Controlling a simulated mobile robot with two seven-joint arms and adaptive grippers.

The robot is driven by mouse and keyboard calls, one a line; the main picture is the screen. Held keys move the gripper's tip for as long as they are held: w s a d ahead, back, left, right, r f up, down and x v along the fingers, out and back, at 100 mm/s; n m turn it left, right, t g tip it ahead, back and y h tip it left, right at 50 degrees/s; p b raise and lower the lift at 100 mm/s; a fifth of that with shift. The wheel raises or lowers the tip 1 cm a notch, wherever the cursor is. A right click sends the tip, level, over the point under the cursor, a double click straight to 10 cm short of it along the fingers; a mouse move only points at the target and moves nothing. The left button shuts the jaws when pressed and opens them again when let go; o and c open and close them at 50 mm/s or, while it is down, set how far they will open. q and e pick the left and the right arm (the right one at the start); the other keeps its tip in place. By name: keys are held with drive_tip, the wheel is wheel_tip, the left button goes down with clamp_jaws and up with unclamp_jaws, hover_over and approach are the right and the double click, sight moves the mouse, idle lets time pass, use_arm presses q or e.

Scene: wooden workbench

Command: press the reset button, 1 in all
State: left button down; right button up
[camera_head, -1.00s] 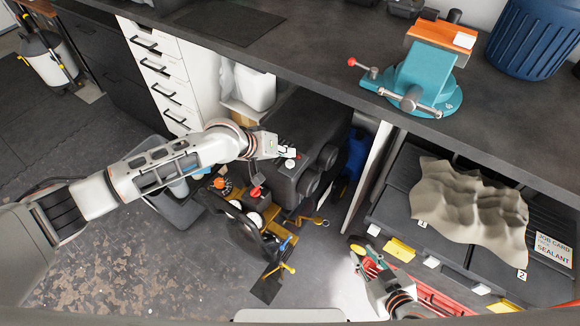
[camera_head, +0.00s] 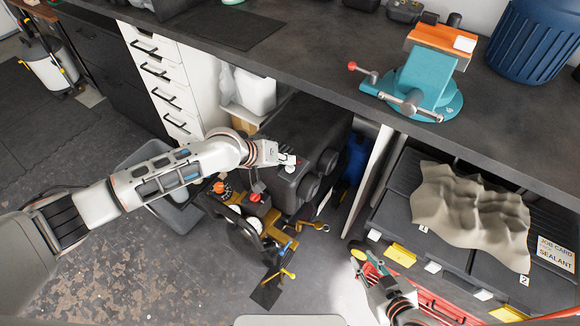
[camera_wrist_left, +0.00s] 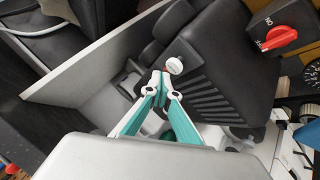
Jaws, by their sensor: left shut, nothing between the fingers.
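A white round button (camera_wrist_left: 174,65), which looks like the reset button, sits on a dark machine with ribbed vents (camera_wrist_left: 205,90) in the left wrist view. Any label on it is too small to read. My left gripper (camera_wrist_left: 160,78) is shut and empty, its tips just short of the button in that picture; I cannot tell whether they touch. In the head view my left gripper (camera_head: 288,160) is over the dark machine (camera_head: 305,125) under the bench, and the button is partly hidden. My right gripper (camera_head: 368,262) is low at the bottom right, its jaws unclear.
A workbench top (camera_head: 310,65) with a teal vise (camera_head: 425,80) overhangs the machine. White drawers (camera_head: 165,85) stand to the left. Dark bins with a crumpled beige cloth (camera_head: 470,205) are at right.

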use_arm(q)
drive_tip(key=shift+f, duration=0.1)
idle(0.6)
drive_tip(key=shift+f, duration=0.3)
drive_tip(key=shift+f, duration=0.2)
idle(0.4)
drive_tip(key=shift+f, duration=0.75)
idle(0.5)
drive_tip(key=shift+r, duration=0.2)
drive_tip(key=shift+r+p, duration=0.5)
drive_tip(key=shift+r, duration=0.1)
drive_tip(key=shift+r+p, duration=0.55)
drive_tip(key=shift+p, duration=0.05)
